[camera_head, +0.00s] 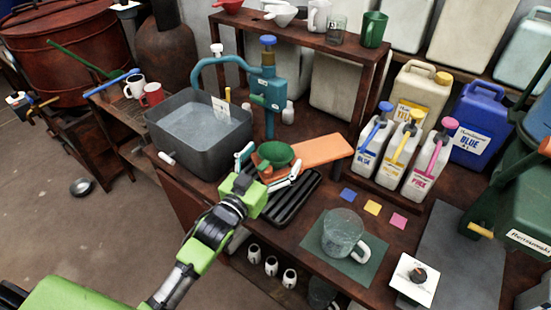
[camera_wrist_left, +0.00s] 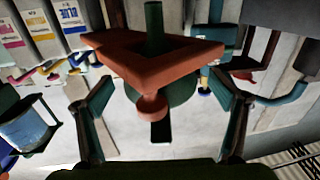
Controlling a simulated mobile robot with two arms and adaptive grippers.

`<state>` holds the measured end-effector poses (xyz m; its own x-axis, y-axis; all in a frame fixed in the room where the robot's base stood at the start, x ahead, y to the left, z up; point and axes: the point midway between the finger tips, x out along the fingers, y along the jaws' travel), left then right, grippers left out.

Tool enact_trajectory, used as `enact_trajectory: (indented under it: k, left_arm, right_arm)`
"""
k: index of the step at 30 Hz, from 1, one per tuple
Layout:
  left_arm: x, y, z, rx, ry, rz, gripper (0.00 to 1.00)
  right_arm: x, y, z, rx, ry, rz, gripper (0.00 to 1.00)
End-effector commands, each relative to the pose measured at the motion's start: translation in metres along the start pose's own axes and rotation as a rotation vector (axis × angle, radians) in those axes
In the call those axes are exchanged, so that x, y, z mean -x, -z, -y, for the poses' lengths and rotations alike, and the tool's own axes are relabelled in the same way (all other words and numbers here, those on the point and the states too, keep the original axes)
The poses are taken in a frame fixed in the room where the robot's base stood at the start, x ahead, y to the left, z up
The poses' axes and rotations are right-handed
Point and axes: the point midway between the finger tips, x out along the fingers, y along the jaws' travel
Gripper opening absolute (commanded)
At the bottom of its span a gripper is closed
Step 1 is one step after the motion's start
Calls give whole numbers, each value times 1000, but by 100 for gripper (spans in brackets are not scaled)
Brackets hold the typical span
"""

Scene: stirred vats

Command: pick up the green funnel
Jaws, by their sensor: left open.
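The green funnel (camera_head: 275,153) sits bowl-up at the left end of an orange board (camera_head: 325,149) in the head view. In the left wrist view the scene looks upside down: the funnel's dark green bowl (camera_wrist_left: 178,92) shows below the board (camera_wrist_left: 190,62) and its stem above it. My left gripper (camera_head: 268,166) is open, with its fingers on either side of the funnel's near end. In the wrist view the open fingers (camera_wrist_left: 160,82) flank the bowl and an orange knob (camera_wrist_left: 152,107); whether they touch the funnel cannot be told. My right gripper is not in view.
A grey vat (camera_head: 160,133) and teal pump (camera_head: 268,95) stand left and behind. A black ribbed tray (camera_head: 290,204) lies just in front. A glass jug (camera_head: 342,232) stands on a green mat to the right, with labelled bottles (camera_head: 398,150) behind.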

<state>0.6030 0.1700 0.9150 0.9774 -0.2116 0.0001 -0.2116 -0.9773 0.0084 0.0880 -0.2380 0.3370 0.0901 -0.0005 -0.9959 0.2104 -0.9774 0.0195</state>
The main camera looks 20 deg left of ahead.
Motion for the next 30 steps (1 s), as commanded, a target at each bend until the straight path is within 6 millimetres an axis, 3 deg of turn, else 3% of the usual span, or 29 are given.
enact_trajectory:
  k: [4,12,13,17,21,30]
  left_arm:
    - [-17,1,0,0,-1,0,89]
    - [-20,0,-1,1,-2,0,89]
    - [-20,0,-1,1,-2,0,86]
    - [-20,0,-1,1,-1,0,52]
    - [-20,0,-1,1,-1,0,47]
    - [-20,9,0,0,-2,-3,47]
  right_arm:
    - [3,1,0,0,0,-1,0]
    - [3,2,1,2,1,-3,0]
    - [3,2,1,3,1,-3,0]
    - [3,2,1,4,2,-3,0]
    - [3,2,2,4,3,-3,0]
    - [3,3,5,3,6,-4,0]
